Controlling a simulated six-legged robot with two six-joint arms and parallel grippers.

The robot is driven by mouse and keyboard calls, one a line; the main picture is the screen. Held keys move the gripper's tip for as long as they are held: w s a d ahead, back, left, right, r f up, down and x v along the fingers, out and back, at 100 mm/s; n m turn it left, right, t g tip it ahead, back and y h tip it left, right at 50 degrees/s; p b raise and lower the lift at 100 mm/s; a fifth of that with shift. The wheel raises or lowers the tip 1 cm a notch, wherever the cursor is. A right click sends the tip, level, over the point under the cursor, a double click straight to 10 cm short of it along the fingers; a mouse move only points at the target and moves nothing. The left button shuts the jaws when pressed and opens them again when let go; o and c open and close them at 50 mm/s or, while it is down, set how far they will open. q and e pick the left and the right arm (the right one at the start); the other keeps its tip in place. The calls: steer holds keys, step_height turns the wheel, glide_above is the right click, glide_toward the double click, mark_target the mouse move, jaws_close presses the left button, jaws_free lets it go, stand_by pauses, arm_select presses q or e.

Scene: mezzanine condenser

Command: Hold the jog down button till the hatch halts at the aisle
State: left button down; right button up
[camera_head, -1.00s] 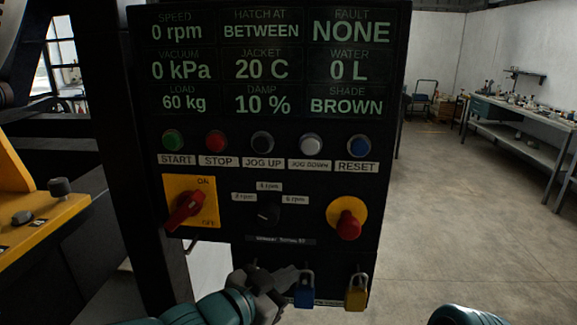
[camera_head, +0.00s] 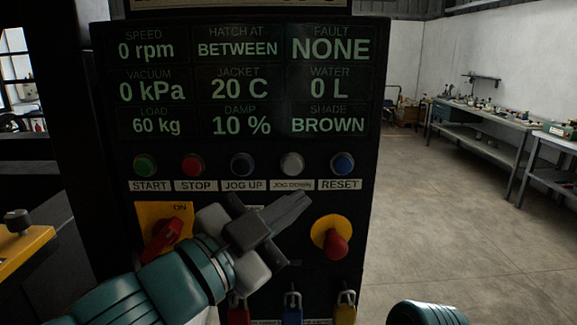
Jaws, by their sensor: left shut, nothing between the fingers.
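The jog down button (camera_head: 292,164) is the pale round button on the dark control panel (camera_head: 372,150), fourth in the row, above its JOG DOWN label. The display (camera_head: 238,48) reads HATCH AT BETWEEN, 0 rpm and FAULT NONE. My left gripper (camera_head: 303,200) comes in from the lower left and is shut and empty. Its tips point up and right, a little below the jog down label, apart from the button in the picture. It hides the selector knob and part of the main switch. The hatch itself cannot be made out. My right gripper is out of view.
Beside the button are the jog up button (camera_head: 242,164) and the blue reset button (camera_head: 342,163). A red emergency knob (camera_head: 337,243) sticks out below. Padlocks hang along the bottom, including a yellow one (camera_head: 345,308). Open floor (camera_head: 450,240) and a workbench (camera_head: 480,130) lie right.

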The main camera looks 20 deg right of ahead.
mark_target(292, 166)
arm_select(q)
steer(key=w+p, duration=0.1)
steer(key=w, duration=0.2)
steer(key=w+d+p, duration=0.1)
steer(key=w+p, duration=0.1)
steer(key=w+d+p, duration=0.1)
steer(key=w, duration=0.2)
steer(key=shift+w+d+p, duration=0.2)
steer(key=shift+w+p, duration=0.1)
steer(key=shift+w, duration=0.05)
steer(key=shift+f, duration=0.1)
steer(key=shift+w, duration=0.1)
stand_by(1.6)
steer(key=shift+w+d+p, duration=0.15)
steer(key=shift+w+p, duration=0.15)
steer(key=shift+w, duration=0.05)
